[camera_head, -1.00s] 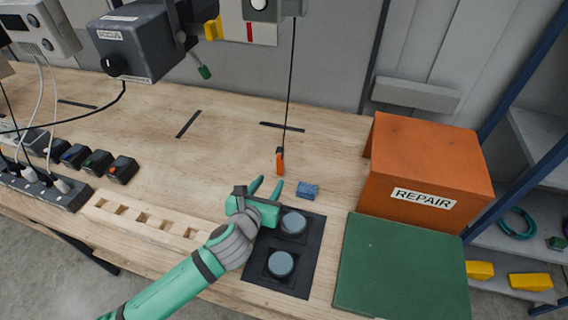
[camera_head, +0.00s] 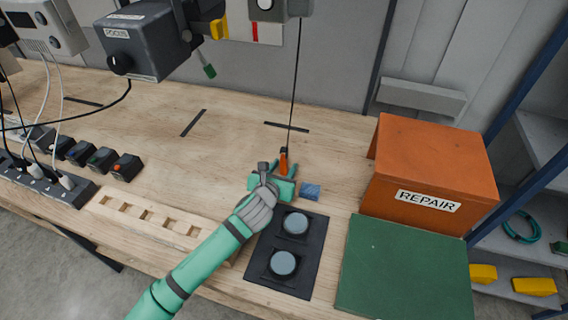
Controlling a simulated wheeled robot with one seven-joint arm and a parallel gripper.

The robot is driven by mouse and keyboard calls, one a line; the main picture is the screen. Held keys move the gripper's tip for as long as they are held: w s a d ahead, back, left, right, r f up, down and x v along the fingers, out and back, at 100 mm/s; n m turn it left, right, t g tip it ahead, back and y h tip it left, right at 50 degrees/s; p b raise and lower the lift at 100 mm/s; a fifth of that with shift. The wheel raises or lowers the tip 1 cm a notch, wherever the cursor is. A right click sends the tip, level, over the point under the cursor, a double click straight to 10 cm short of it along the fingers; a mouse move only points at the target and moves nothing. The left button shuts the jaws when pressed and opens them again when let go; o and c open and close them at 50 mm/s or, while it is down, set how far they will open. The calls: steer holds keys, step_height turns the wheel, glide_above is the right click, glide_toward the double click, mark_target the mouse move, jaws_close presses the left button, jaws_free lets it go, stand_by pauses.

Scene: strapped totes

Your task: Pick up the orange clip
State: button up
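The orange clip (camera_head: 283,160) hangs at the lower end of a thin black cord, above the wooden bench. My gripper (camera_head: 280,172) is right at the clip, with one green finger on each side of it. The fingers look apart, with the clip between their tips. Whether either finger touches the clip cannot be told. The lower part of the clip is partly hidden by my gripper.
A blue block (camera_head: 310,191) lies just right of my gripper. A black panel with two round grey knobs (camera_head: 312,250) is below it. An orange REPAIR box (camera_head: 430,160) and green mat (camera_head: 400,270) are at right. A slotted wooden rack (camera_head: 150,222) is at left.

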mark_target(283, 162)
jaws_close()
steer(key=shift+r, duration=0.1)
stand_by(0.3)
steer(key=shift+w+r, duration=0.1)
steer(key=shift+r, duration=1.35)
steer(key=s+d+r, duration=0.3)
steer(key=s+r, duration=0.6)
steer(key=s, duration=0.4)
steer(key=shift+s+r, duration=0.3)
steer(key=shift+r, duration=0.1)
